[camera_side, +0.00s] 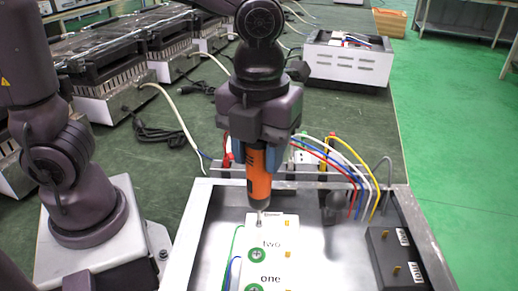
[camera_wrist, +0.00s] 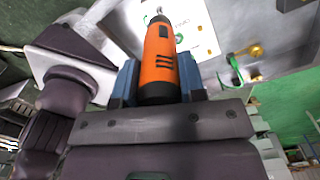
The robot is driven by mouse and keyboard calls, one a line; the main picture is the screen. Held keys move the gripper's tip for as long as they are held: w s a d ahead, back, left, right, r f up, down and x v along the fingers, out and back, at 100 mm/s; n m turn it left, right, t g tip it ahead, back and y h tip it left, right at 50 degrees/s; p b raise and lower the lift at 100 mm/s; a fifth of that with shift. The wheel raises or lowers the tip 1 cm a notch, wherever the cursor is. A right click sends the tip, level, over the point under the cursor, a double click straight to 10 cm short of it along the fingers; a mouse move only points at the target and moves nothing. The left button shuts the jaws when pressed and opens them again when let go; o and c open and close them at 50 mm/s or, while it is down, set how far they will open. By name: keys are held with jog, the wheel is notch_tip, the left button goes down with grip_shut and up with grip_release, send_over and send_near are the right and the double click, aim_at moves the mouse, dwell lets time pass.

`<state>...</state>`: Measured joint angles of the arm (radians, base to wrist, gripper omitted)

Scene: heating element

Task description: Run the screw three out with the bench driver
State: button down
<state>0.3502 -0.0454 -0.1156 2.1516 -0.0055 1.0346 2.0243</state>
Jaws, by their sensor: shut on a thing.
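My gripper (camera_side: 258,158) is shut on the orange bench driver (camera_side: 259,190), its blue fingers on either side of the body. The driver points down, nearly upright, and its bit is at the top end of the white plate (camera_side: 285,266). I cannot tell whether the bit touches a screw. Screw three and its label are not clearly visible there. Green-ringed screws sit beside the words "two" (camera_side: 257,254) and "one" (camera_side: 257,288). In the wrist view the driver (camera_wrist: 158,62) is between the blue fingers (camera_wrist: 158,82), with its bit over the plate (camera_wrist: 195,25).
The plate lies in a metal tray (camera_side: 190,235) with raised walls. A dark block (camera_side: 388,262) stands at the tray's right. Red, blue, white and yellow wires (camera_side: 340,165) arch over the back wall. A white power unit (camera_side: 347,62) stands behind on the green bench.

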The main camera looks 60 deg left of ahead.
dwell(0.5)
jog(key=shift+r, duration=2.55)
